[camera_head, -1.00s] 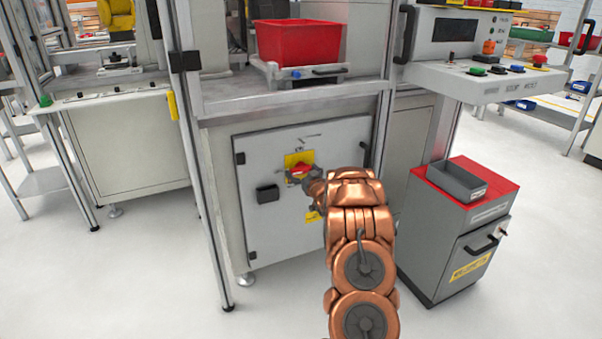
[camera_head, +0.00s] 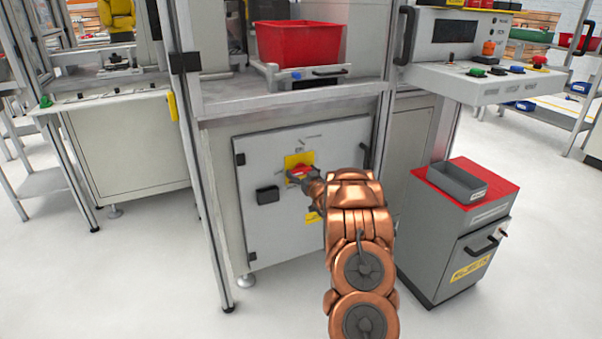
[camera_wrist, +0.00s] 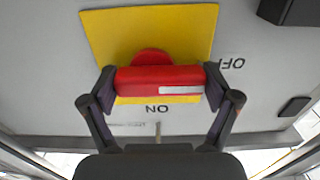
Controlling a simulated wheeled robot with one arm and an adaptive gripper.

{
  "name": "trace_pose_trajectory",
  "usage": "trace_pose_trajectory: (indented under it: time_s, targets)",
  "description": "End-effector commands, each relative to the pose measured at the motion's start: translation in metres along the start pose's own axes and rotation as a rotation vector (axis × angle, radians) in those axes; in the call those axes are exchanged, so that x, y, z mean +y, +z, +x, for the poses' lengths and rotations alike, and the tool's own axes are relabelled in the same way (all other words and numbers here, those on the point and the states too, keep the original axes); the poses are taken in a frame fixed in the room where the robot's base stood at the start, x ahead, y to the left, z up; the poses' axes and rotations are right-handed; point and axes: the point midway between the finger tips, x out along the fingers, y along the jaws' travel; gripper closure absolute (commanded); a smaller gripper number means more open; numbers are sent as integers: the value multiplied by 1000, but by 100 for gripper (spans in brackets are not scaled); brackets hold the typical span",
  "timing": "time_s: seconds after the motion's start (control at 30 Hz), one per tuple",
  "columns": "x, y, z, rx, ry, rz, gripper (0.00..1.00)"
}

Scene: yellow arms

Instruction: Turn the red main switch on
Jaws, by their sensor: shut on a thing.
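The red main switch (camera_head: 301,170) sits on a yellow plate (camera_head: 294,160) on the grey cabinet door (camera_head: 262,225). In the wrist view its red handle (camera_wrist: 150,80) lies crosswise, with a white stripe on its right half. The ON label (camera_wrist: 158,107) is below the handle and the OFF label (camera_wrist: 232,63) is to its right, both upside down. My gripper (camera_wrist: 160,84) has one finger at each end of the handle and is shut on it. In the head view my gripper (camera_head: 303,178) partly covers the switch.
A black door latch (camera_head: 267,194) is left of the switch. A red bin (camera_head: 299,41) stands on the shelf above. A grey drawer cart (camera_head: 450,240) with a red top is close to the right of my arm. The floor at left is clear.

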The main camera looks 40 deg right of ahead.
Motion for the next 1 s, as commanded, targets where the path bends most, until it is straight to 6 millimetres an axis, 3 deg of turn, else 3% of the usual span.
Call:
trace_pose_trajectory:
  time_s: [0.37,1.0]
  targets:
    - [-1,-6,0,-3,0,140,47]
    - [2,-9,0,0,1,706,47]
